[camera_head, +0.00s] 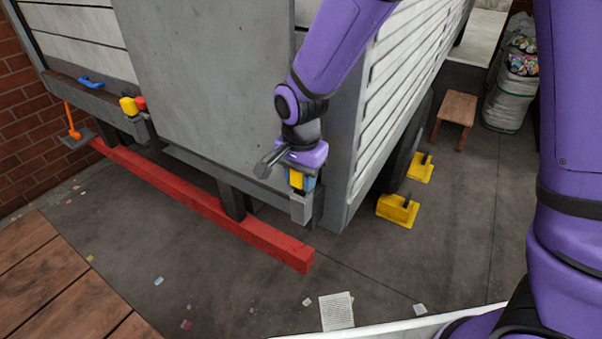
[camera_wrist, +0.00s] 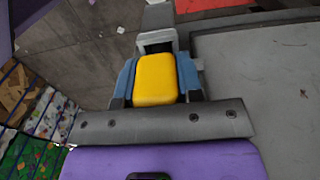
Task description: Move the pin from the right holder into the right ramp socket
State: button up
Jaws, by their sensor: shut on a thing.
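My gripper (camera_head: 300,184) is at the right rear corner of the truck, pointing down. In the wrist view its blue fingers (camera_wrist: 156,68) are shut on the pin (camera_wrist: 155,84), whose yellow head lies between them. The yellow also shows in the head view (camera_head: 296,179). Just beyond the fingers is an open grey bracket (camera_wrist: 157,38). In the head view a grey bracket (camera_head: 301,209) sits right under the fingers. I cannot tell whether this is the holder or the socket, nor whether the pin's lower end is inside it; the shaft is hidden.
The raised grey ramp (camera_head: 210,70) stands beside my arm. A red bar (camera_head: 200,205) runs low below it. At the left corner are another yellow head (camera_head: 129,106) and a red piece (camera_head: 140,103). Yellow chocks (camera_head: 397,210), a stool (camera_head: 457,108) and a sack (camera_head: 514,100) stand right.

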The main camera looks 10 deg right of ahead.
jog(key=shift+f, duration=0.45)
jog(key=o, duration=1.2)
jog(key=shift+f, duration=0.1)
jog(key=shift+c, duration=0.2)
notch_tip(320, 180, up, 11)
jog(key=shift+f, duration=0.1)
jog(key=shift+s, duration=0.1)
